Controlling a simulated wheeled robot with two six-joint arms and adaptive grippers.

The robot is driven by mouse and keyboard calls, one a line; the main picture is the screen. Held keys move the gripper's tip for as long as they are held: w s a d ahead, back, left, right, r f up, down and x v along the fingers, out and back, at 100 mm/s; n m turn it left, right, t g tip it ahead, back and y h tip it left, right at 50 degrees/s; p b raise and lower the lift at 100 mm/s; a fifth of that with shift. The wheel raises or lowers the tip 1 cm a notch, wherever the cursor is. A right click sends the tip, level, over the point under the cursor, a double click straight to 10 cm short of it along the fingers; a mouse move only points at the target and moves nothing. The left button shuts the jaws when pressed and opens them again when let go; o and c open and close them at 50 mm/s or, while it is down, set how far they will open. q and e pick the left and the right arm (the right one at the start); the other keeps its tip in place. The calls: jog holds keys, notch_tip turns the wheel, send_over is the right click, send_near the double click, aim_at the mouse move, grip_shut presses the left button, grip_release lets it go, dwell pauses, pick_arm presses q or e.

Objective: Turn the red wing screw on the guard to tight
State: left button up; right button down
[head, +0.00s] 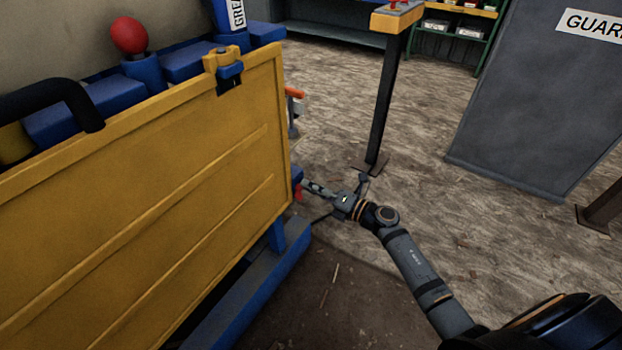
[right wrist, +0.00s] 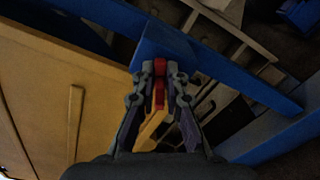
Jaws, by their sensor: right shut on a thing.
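The yellow guard (head: 150,190) fills the left of the head view and also shows at the left of the right wrist view (right wrist: 50,85). The red wing screw (head: 298,192) is at the guard's right edge, by a blue bracket (head: 296,175). In the right wrist view the red screw (right wrist: 160,85) stands between the fingers, in front of a blue block (right wrist: 162,50). My right gripper (head: 306,186) reaches in from the right and is shut on the screw, its fingers (right wrist: 161,105) on both sides. The screw's exact angle is hard to read. My left gripper is not in view.
A blue base beam (head: 250,290) runs below the guard. A dark post (head: 380,110) stands on the floor behind my right gripper. A grey panel (head: 540,100) labelled "GUAR…" stands at the right. A red ball knob (head: 128,36) and black handle (head: 50,100) are above the guard.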

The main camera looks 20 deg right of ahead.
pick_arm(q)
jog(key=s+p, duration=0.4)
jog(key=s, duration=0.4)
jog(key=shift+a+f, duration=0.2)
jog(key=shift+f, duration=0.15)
pick_arm(e)
jog(key=shift+w+d+f+m, duration=0.1)
jog(key=shift+f+m, duration=0.1)
jog(key=shift+m, duration=1.05)
jog(key=shift+f+m, duration=0.15)
jog(key=shift+m, duration=1.1)
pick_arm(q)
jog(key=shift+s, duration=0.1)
pick_arm(e)
jog(key=c, duration=1.4)
grip_release()
jog(key=v, duration=1.2)
